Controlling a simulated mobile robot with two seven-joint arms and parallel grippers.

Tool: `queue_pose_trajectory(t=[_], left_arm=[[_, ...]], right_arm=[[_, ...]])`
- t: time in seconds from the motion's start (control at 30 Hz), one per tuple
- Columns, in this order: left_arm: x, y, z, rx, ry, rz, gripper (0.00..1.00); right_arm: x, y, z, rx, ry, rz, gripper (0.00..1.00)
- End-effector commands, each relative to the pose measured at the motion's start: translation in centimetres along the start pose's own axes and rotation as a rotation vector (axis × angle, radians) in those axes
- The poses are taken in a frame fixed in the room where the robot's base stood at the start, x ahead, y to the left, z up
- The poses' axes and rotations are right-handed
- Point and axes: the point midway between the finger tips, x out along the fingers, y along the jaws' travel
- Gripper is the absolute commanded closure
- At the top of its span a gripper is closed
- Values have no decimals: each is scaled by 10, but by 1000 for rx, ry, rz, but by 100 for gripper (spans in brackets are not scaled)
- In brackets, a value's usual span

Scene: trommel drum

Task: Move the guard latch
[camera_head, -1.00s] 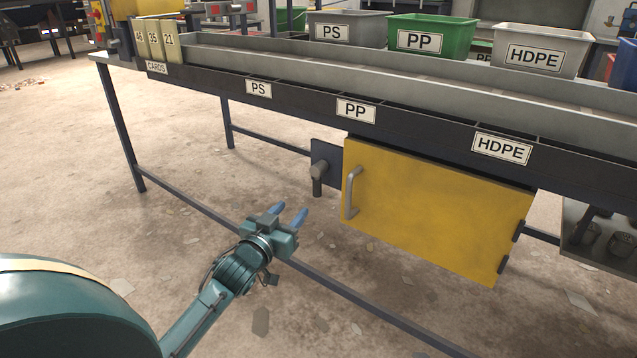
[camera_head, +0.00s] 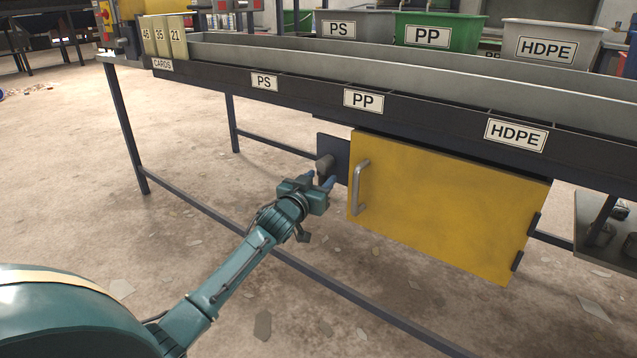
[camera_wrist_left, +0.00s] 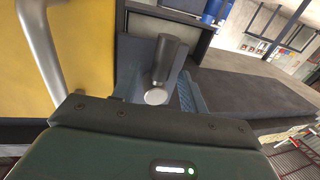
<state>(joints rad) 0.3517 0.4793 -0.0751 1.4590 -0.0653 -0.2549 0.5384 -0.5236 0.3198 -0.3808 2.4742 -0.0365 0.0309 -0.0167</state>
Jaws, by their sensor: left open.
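The guard latch (camera_head: 324,163) is a grey, round-ended handle on a dark plate (camera_head: 338,149) beside the yellow guard door. In the left wrist view the latch (camera_wrist_left: 164,68) stands out just ahead of my gripper. My left gripper (camera_head: 321,180) is open, with its blue fingertips at the latch in the head view. I cannot tell whether the fingers touch the latch. The yellow guard (camera_head: 440,205) hangs shut under the bench, with a grey handle (camera_head: 361,187). My right gripper is not in view.
The sorting bench (camera_head: 300,85) runs above the guard, labelled PS, PP and HDPE. A low rail (camera_head: 325,283) crosses below. Grey and green bins (camera_head: 437,32) stand behind the bench. The floor (camera_head: 75,200) at left is mostly open.

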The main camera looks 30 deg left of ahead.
Motion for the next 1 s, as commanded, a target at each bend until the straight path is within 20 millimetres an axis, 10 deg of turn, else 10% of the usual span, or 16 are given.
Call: queue_pose_trajectory(t=[0.63, 1.0], left_arm=[[0, 0, 0, 0, 0, 0, 99], [-1, 0, 0, -4, -1, 0, 100]], right_arm=[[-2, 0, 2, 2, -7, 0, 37], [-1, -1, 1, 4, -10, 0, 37]])
